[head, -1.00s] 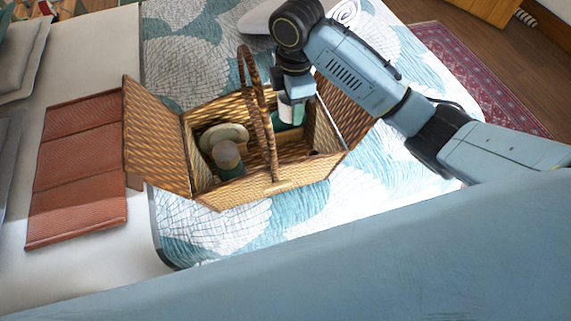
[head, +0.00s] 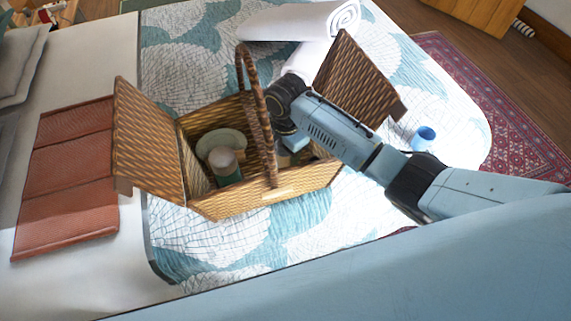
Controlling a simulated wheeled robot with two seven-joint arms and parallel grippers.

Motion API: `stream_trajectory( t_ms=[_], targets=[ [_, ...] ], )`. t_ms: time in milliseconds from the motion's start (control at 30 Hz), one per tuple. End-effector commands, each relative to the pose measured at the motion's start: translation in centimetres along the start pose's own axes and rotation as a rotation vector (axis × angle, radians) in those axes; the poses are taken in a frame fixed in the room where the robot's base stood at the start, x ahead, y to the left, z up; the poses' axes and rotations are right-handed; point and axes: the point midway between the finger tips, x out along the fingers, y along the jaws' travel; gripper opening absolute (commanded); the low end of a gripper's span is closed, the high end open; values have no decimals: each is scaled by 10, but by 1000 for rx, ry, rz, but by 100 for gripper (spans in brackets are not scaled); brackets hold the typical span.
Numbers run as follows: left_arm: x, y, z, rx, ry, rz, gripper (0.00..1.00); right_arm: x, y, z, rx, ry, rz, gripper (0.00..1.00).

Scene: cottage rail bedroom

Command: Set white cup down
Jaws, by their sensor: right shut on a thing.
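My right arm reaches into the open wicker picnic basket (head: 265,202) from the right, behind its raised handle (head: 257,85). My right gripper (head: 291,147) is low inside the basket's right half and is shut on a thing. I take this to be the white cup, but my arm and the basket hide it now. I cannot tell whether it touches the basket floor. My left gripper is not in view.
The basket's left half holds a pale plate (head: 217,142) and a green jar with a pale lid (head: 226,164). Both lids stand open. A blue cup (head: 423,138) stands on the bed to the right. A rolled white towel (head: 300,20) lies behind.

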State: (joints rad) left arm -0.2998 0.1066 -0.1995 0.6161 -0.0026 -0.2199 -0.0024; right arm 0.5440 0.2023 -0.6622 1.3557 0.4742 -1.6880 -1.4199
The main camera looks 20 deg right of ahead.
Motion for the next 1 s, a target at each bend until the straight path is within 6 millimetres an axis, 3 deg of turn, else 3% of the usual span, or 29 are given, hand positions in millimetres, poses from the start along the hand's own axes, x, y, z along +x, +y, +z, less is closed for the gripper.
stream_trajectory(
  t_ms=[167,433,867,900,1000],
  targets=[
    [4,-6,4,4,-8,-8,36,11,0,0,0,0,0,24],
    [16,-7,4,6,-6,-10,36,50,0,0,1,1,-1,24],
    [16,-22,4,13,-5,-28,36,56,0,0,1,0,0,24],
    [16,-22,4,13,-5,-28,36,56,0,0,1,0,0,56],
    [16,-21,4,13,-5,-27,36,56,0,0,1,0,0,69]
  ],
)
